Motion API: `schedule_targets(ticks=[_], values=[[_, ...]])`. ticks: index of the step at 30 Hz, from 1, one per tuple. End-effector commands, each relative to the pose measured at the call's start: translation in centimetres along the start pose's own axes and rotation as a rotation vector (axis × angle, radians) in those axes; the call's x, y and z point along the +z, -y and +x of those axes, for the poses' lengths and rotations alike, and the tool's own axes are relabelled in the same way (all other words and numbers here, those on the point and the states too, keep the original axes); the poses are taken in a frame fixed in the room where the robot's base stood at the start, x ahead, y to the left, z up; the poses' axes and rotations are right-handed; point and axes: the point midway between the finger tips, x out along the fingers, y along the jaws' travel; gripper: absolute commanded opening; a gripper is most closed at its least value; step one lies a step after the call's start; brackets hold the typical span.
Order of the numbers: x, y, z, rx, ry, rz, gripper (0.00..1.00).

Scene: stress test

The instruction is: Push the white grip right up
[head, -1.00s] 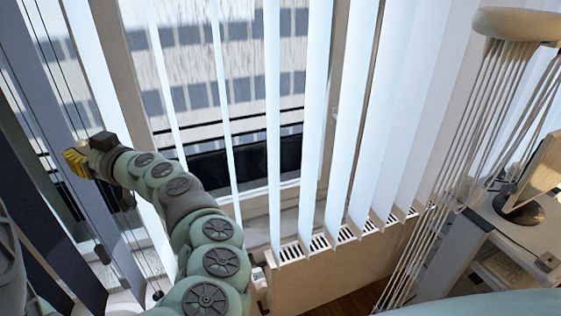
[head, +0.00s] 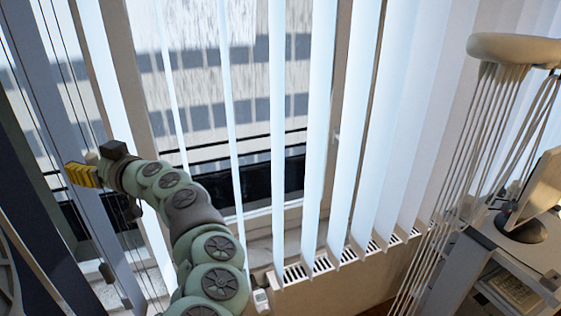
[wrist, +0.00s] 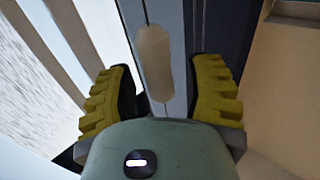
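The white grip (wrist: 154,62) is a pale, rounded, elongated piece on a thin cord. It hangs upright in front of a grey-blue blind slat in the wrist view. My gripper (wrist: 162,85) has two yellow ridged fingers standing apart, one on each side of the grip in the picture. There is a visible gap on both sides, and I cannot tell the depth between grip and fingers. In the head view my gripper (head: 80,176) is at the left by the hanging cords. A small pale piece (head: 92,158) just behind it may be the grip.
Vertical blind slats (head: 281,130) hang before the window. A radiator (head: 300,272) stands below them. At the right are a round-topped stand with many cords (head: 515,47) and a desk with a monitor (head: 540,190). Dark fittings (head: 107,272) hang on cords below my gripper.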

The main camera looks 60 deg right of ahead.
Motion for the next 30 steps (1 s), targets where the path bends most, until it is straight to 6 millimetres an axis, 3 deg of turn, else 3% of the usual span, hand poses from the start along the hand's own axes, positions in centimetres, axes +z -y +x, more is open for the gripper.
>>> schedule_targets(ticks=[13,30], values=[[0.2,-0.1,-1.0,0.003,0.003,-0.002,0.56],[0.1,-0.2,-9.4,0.009,0.002,0.000,0.56]])
